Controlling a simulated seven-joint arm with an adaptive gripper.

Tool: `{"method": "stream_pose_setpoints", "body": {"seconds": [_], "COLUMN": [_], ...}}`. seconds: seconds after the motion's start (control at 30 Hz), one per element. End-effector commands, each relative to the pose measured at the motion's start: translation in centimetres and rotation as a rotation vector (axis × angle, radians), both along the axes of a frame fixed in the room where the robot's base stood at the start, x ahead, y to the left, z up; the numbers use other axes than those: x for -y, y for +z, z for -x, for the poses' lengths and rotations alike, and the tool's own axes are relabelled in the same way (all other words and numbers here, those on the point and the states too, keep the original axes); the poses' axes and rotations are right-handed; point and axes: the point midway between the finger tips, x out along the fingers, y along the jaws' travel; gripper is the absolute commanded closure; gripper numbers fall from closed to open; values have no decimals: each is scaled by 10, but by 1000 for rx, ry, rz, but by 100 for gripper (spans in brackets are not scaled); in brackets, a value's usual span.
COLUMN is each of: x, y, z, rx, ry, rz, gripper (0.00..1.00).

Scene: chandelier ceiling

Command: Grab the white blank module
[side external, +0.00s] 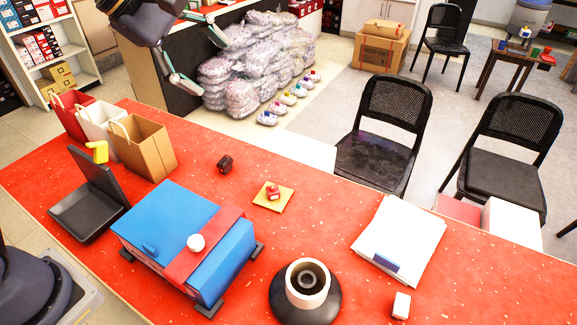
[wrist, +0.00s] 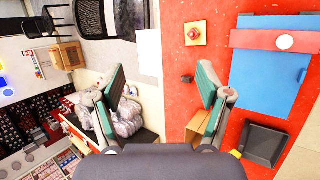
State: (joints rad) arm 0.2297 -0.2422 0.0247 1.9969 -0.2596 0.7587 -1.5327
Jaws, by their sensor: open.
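A small white block (side external: 401,305), which looks like the white blank module, stands on the red counter (side external: 330,215) near the bottom right of the side view. I cannot make it out in the wrist view. My gripper (side external: 213,68) is high at the upper left of the side view, far from the block, beyond the counter's far edge. In the wrist view, my gripper (wrist: 162,68) has its two green-padded fingers wide apart with nothing between them.
A blue box (side external: 170,225) with a red strap, a black scale-like stand (side external: 88,215), paper bags (side external: 145,150), a dark cube (side external: 225,164), a red piece on a yellow pad (side external: 262,205), a white-topped round stand (side external: 306,305) and papers (side external: 400,235) occupy the counter.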

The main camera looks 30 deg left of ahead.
Motion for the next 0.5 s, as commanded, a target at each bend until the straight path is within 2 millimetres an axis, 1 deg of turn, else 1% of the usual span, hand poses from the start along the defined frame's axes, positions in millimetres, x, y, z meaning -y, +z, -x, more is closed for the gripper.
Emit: {"method": "stream_pose_setpoints", "body": {"seconds": [0.03, 0.07, 0.1, 0.17, 0.2, 0.23, 0.27, 0.3, 0.37, 0.4, 0.47, 0.5], "x": [33, 51, 78, 119, 147, 168, 188, 213, 247, 265, 286, 295], "y": [-10, -16, -26, -47, -64, -78, -92, -114, -146, -167, -195, -213], "z": [-22, -33, -45, -59, -65, -67, -68, -66, -58, -50, -35, -25], "rx": [-70, -111, -166, -250, -306, -345, -382, -426, -479, -505, -540, -561], "ry": [49, 83, 125, 175, 202, 216, 226, 230, 214, 190, 160, 142], "rz": [84, 131, 188, 252, 280, 294, 302, 301, 282, 258, 218, 190], "gripper": [23, 23, 23, 23, 23, 23, 23, 23, 23, 23, 23, 23]}}
